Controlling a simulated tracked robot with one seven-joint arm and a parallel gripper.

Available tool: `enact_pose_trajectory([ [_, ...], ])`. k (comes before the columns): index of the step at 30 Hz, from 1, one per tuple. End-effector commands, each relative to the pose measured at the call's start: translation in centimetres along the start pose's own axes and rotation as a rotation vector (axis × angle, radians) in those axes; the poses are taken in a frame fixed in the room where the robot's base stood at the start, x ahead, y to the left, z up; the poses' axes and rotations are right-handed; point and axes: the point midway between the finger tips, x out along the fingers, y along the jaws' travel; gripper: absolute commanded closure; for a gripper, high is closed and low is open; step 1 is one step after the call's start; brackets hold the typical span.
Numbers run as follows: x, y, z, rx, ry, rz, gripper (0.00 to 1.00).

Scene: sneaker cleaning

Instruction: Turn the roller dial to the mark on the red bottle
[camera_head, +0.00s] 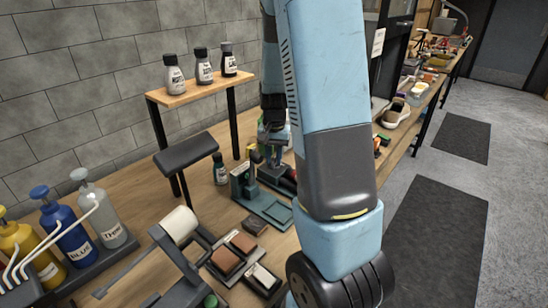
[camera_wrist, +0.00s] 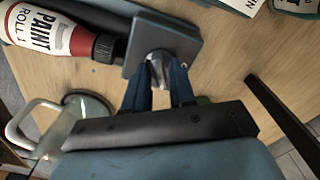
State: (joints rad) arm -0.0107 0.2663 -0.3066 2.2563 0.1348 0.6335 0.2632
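The red bottle (camera_wrist: 62,35) lies across the upper left of the wrist view, with a white label reading "PAINT ROLL 1" and a black cap end toward the dial. The roller dial (camera_wrist: 158,57) is a silver knob on a dark square plate (camera_wrist: 185,40), just right of the bottle's cap. My gripper (camera_wrist: 161,66) has one blue finger on each side of the knob, and the knob fills the gap between the fingertips. In the head view my gripper (camera_head: 270,140) is low over the bench, and the dial and mark cannot be made out there.
A teal stand (camera_head: 262,208) is on the bench near my gripper. A shelf (camera_head: 205,90) with three small bottles stands behind left. A sneaker (camera_head: 395,113) sits at the right.

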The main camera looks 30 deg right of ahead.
Motion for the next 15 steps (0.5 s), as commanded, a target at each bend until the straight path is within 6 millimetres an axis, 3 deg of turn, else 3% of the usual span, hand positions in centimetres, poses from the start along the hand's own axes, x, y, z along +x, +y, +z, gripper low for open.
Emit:
enact_pose_trajectory([
  [4, 0.02, 0.02, 0.03, 0.0, -0.001, 0.0, 0.62],
  [15, -0.83, 0.0, -0.01, -0.001, 0.001, 0.0, 0.62],
])
